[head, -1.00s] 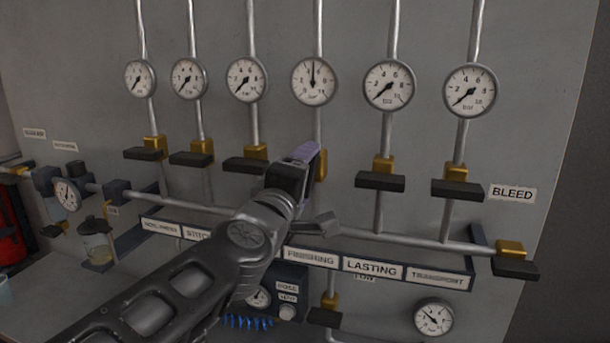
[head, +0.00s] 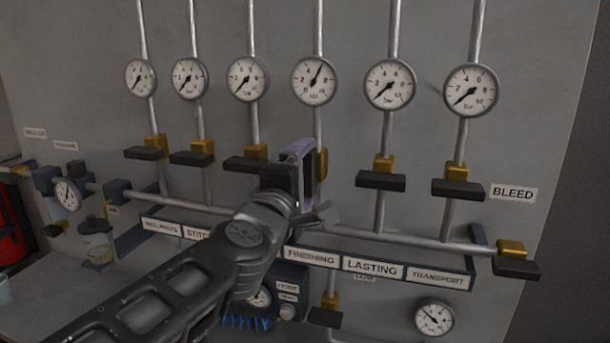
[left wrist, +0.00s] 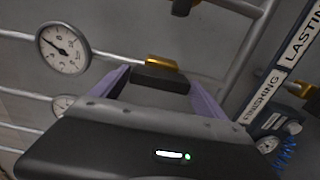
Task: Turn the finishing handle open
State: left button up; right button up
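The finishing valve has a brass body (head: 321,165) on the fourth pipe, above the FINISHING label (head: 311,257). In the head view its handle is hidden behind my left gripper (head: 305,178). In the left wrist view the black handle (left wrist: 160,79) lies between the two purple fingers (left wrist: 160,84), which meet its two ends. Its long side runs roughly along the pipe, unlike the crosswise neighbour handles. The finishing gauge (head: 315,82) has its needle up and to the right. My right gripper is in neither view.
Other black handles sit close by, such as the lasting handle (head: 380,180) and the transport handle (head: 458,190). The label rail (head: 340,264) and a horizontal pipe (head: 395,238) run below. A bleed valve (head: 515,267) is at the right.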

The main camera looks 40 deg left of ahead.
pick_arm(q)
jog(key=shift+o, duration=0.8)
jog(key=shift+s, duration=0.1)
jog(key=p+v, duration=0.4)
jog(key=v, duration=0.3)
jog(key=shift+s+d, duration=0.15)
jog(key=shift+s, duration=0.15)
